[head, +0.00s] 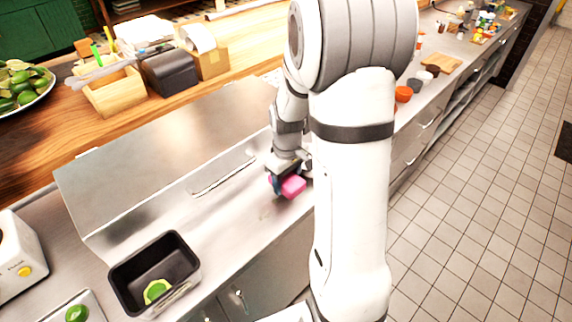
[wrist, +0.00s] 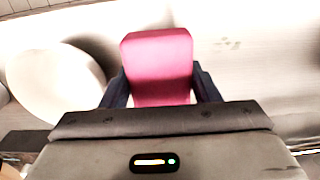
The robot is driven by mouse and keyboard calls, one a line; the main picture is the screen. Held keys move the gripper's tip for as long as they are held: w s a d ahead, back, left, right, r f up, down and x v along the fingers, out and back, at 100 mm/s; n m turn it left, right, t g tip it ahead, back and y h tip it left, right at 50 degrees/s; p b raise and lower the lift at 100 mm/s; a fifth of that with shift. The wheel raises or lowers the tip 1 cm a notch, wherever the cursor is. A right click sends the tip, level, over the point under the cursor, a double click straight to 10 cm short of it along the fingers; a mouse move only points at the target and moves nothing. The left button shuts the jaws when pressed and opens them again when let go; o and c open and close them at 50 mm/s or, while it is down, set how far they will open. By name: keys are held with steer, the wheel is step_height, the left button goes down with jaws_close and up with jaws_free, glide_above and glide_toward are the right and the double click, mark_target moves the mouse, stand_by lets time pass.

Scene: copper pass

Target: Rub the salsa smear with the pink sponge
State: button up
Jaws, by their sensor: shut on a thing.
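My gripper (head: 279,183) is shut on the pink sponge (head: 293,187) low over the steel counter. The sponge (wrist: 158,62) also shows in the wrist view, between the dark fingers, sticking out past them. I cannot tell whether it touches the counter. Faint marks, possibly the salsa smear (wrist: 228,44), show on the pale surface to the right of the sponge in the wrist view. In the head view a faint spot lies on the counter just left of the sponge, too small to make out clearly.
A black bin (head: 188,285) with a green item in it stands on the counter at lower left. A raised steel panel (head: 150,160) runs behind. Orange and dark containers (head: 403,94) stand farther along the counter. The counter between bin and sponge is clear.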

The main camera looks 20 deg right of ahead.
mark_target(287, 179)
steer(key=shift+r+p, duration=1.1)
steer(key=shift+r, duration=0.85)
steer(key=shift+s+f, duration=0.1)
